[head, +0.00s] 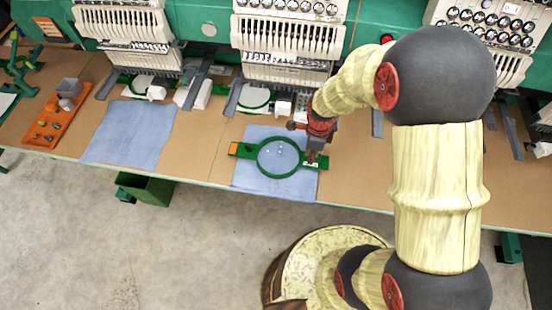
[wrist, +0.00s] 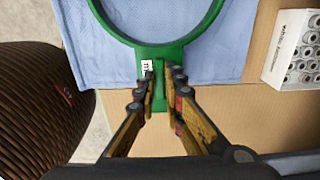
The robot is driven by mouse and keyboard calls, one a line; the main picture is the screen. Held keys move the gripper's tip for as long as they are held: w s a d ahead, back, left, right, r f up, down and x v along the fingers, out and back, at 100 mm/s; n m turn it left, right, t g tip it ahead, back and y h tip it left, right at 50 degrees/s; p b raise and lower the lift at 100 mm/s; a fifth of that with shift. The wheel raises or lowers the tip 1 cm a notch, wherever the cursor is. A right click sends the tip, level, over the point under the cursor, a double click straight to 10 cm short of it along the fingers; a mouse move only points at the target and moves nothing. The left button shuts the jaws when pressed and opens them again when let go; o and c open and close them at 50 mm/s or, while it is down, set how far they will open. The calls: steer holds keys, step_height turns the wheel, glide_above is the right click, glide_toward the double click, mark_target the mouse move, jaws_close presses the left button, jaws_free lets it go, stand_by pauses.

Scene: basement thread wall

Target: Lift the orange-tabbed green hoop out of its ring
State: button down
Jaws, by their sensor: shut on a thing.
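The green hoop (head: 259,157) lies over a blue cloth (head: 248,185) at the table's front edge. An orange tab (head: 234,149) marks its left end. A green tab with a small white label sticks out at its right end. My gripper (head: 311,157) is at that right tab. In the wrist view, my gripper (wrist: 161,76) is shut on the tab, with a finger on each side of it. The hoop's green band (wrist: 160,52) curves away beyond the fingers, with cloth inside and around it. I cannot tell the hoop from an outer ring around it.
Embroidery machines (head: 290,35) stand along the back of the table. A second blue cloth (head: 130,132) and an orange tray (head: 45,132) with small items lie to the left. A white box of spools (wrist: 297,50) is right of the cloth in the wrist view.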

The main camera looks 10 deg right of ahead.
steer(key=shift+r, duration=0.1)
steer(key=shift+r+p, duration=2.3)
steer(key=shift+r, duration=0.65)
steer(key=shift+f, duration=0.1)
